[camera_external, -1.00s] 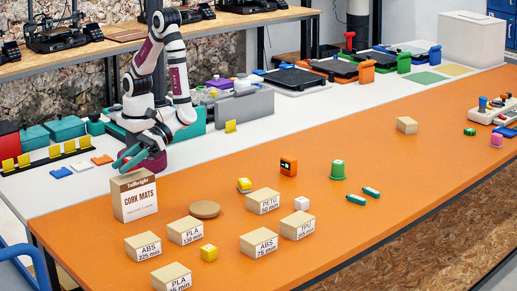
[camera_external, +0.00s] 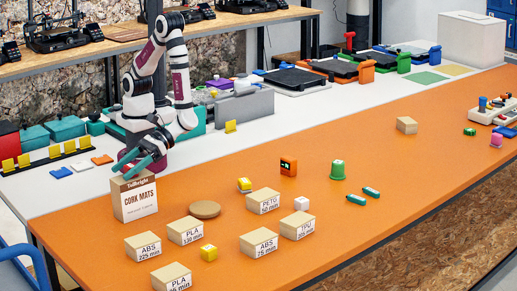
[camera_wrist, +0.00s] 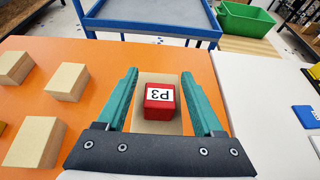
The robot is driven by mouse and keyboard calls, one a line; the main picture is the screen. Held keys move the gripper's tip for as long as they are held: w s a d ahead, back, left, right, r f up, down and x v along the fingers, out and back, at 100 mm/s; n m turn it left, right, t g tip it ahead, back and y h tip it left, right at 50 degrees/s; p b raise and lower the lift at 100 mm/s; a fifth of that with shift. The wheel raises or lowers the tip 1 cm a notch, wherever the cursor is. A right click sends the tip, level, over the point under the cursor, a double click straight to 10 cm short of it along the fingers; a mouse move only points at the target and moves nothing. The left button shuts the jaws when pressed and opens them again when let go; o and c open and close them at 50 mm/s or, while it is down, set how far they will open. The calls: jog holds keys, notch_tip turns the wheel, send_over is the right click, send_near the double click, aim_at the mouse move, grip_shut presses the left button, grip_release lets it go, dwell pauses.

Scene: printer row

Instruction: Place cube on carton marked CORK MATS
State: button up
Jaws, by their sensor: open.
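In the wrist view a red cube (camera_wrist: 160,103) with a white label reading P3 lies between my fingers, with a gap on each side. Under it is the tan top of the carton marked CORK MATS (camera_wrist: 158,79), and the cube appears to rest on it. The carton (camera_external: 136,203) stands upright near the left end of the orange table in the external view. My gripper (camera_wrist: 160,73) is open, its teal fingers either side of the cube. In the external view my gripper (camera_external: 137,169) is just above the carton's top, where I cannot make out the cube.
Several small tan boxes with print times, such as ABS 225 min (camera_external: 142,247), stand right of and in front of the carton. The table's right middle is mostly clear.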

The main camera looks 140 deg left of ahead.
jog(key=v, duration=1.1)
jog(key=s+a+r+m+g+y, duration=0.2)
jog(key=s+m+y, duration=0.2)
jog(key=s+m, duration=0.25)
jog(key=s+a+r+m+g+y, duration=0.1)
jog(key=s+a+m+g+y, duration=0.1)
jog(key=s+m+y, duration=0.35)
jog(key=s+a+r+m+t+y, duration=0.1)
jog(key=a+m+t+y, duration=0.1)
jog(key=a+m, duration=0.3)
jog(key=s+a+r+m+t+y, duration=0.1)
jog(key=s+a+m+y, duration=0.1)
jog(key=a+m, duration=0.4)
jog(key=shift+r+m+t+y, duration=0.3)
jog(key=shift+r+t+y, duration=0.1)
jog(key=shift+y, duration=0.45)
